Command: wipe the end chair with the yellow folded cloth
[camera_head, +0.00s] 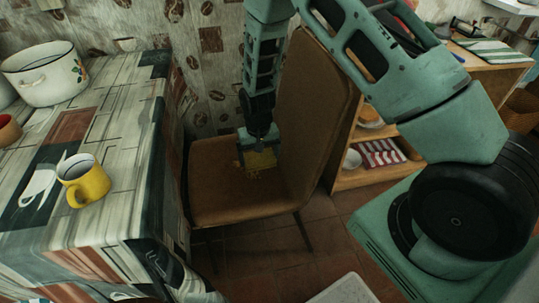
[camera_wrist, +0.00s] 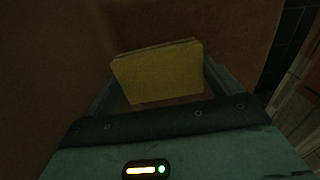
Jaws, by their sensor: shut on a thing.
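The end chair (camera_head: 240,200) is brown, with a tall backrest (camera_head: 318,110), and stands beside the table. My gripper (camera_head: 257,155) points down over the back part of its seat, close to the backrest. It is shut on the yellow folded cloth (camera_head: 262,160), which is at or just above the seat; I cannot tell whether it touches. In the wrist view the cloth (camera_wrist: 160,75) sits between the two fingers against the brown surface. Small yellowish specks or marks (camera_head: 256,176) show on the seat just in front of the cloth.
The table (camera_head: 120,110) on the left has a patterned cover and holds a yellow mug (camera_head: 85,182) and a white enamel pot (camera_head: 45,72). A wooden shelf unit (camera_head: 370,178) stands behind the chair to the right. The patterned wall is close behind the seat.

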